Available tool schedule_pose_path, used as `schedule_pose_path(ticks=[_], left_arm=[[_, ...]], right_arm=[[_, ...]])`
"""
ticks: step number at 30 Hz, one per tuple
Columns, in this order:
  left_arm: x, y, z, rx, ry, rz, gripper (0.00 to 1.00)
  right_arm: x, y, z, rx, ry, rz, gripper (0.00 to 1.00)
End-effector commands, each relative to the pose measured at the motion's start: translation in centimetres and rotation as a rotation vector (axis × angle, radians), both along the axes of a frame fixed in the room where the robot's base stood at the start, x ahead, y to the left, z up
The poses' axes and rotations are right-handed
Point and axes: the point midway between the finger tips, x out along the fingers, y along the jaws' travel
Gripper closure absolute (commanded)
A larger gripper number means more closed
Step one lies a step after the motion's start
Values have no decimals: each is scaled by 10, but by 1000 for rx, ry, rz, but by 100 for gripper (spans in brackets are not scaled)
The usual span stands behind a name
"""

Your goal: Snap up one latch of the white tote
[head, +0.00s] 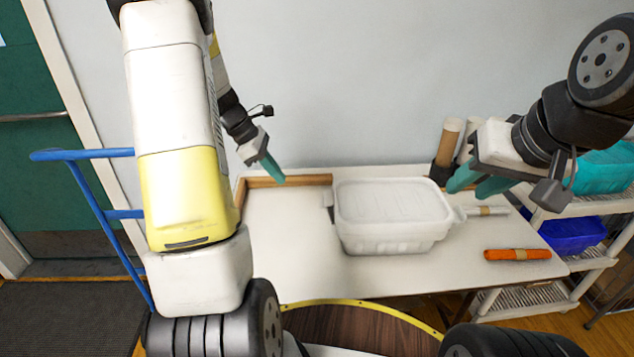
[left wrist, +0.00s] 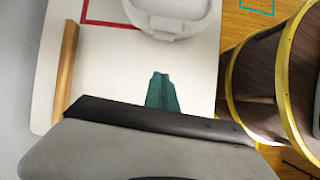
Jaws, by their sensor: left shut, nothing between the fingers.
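The white tote (head: 395,238) stands on the table with its pale lid (head: 392,203) on. A latch (head: 328,198) sticks out from its left end, and another light piece, likely the other latch, (head: 459,214) sticks out at its right end. Part of the tote also shows at the top of the left wrist view (left wrist: 172,22). My left gripper (head: 273,170) is shut and empty, above the table to the left of the tote and apart from it. My right gripper (head: 478,188) has its teal fingers apart, over the tote's right back side; nothing shows between them.
The table (head: 290,240) is clear left of the tote. A wooden rail (head: 300,181) runs along its back edge. An orange roll (head: 517,254) lies at the right, with upright rolls (head: 447,140) behind. A round wooden surface (head: 360,330) with yellow rim is in front.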

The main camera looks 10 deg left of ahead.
Motion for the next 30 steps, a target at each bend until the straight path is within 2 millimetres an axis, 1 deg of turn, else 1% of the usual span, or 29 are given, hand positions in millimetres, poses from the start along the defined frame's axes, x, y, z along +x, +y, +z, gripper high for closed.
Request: schedule_pose_path(ticks=[1,4,8,11,18,21,24,27,30], left_arm=[[2,3,-7,-8,18,23,100],[4,4,-14,-17,32,47,100],[5,-3,-25,-18,35,46,100],[7,-12,-41,-18,35,46,100],[13,-38,-87,-17,35,44,100],[16,-49,-100,-17,33,42,100],[20,-64,-91,-15,29,42,100],[23,-74,-88,-15,29,42,100],[24,-79,-87,-15,30,44,100]], right_arm=[[0,0,0,0,0,0,66],[0,0,0,0,0,0,66],[0,0,0,0,0,0,66],[0,0,0,0,0,0,66],[0,0,0,0,0,0,66],[0,0,0,0,0,0,66],[0,0,0,0,0,0,66],[0,0,0,0,0,0,66],[0,0,0,0,0,0,66]])
